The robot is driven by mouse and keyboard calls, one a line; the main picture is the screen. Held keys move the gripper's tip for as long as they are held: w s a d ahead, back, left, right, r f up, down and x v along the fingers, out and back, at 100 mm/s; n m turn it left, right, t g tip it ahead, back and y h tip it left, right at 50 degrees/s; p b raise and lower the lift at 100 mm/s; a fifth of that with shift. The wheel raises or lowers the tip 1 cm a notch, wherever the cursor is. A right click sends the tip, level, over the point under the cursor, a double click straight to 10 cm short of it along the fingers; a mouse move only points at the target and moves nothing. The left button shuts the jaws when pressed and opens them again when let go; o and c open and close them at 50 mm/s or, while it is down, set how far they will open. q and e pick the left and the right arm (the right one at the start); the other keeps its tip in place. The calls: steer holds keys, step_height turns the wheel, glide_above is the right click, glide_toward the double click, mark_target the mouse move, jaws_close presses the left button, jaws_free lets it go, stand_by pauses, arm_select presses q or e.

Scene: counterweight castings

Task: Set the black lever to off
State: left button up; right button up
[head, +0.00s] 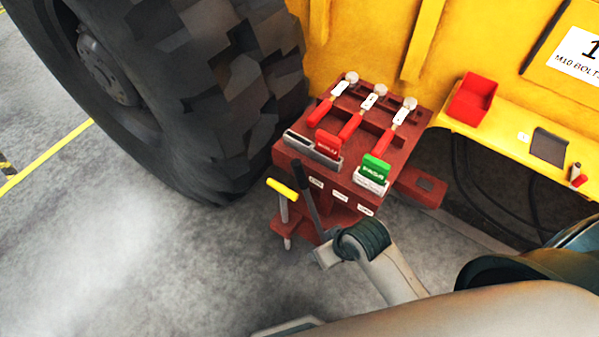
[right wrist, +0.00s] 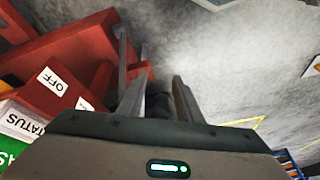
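The black lever (head: 307,190) stands at the front of a red stand (head: 402,150) in the head view, its top leaning to the left. A yellow-handled lever (head: 283,188) is just left of it. My right gripper (head: 322,254) is low in front of the stand, near the black lever's lower part. In the right wrist view its two fingers (right wrist: 160,78) are apart, with a dark shape low between them. I cannot tell whether they touch the lever. An OFF label (right wrist: 52,82) shows on the red stand there. My left gripper is not in view.
A large tyre (head: 190,90) is at left. A yellow ledge with a red bin (head: 472,98) is at right.

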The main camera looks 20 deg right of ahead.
steer(key=w+a+r+n+y, duration=0.2)
steer(key=w+a+r, duration=0.4)
steer(key=w+r, duration=0.1)
step_height(320, 180, up, 14)
steer(key=g+h, duration=0.3)
steer(key=h, duration=0.2)
glide_above(300, 173)
steer(key=shift+w+a+f+n, duration=0.2)
steer(key=shift+w+a+n, duration=0.1)
steer(key=shift+w, duration=0.1)
steer(key=f, duration=0.5)
steer(key=f+p, duration=0.1)
steer(key=f, duration=0.5)
steer(key=f+p, duration=0.1)
steer(key=f, duration=0.5)
steer(key=shift+w+d+f, duration=0.2)
steer(key=shift+w+d, duration=0.05)
steer(key=shift+d, duration=0.15)
steer(key=shift+c, duration=0.3)
jaws_close()
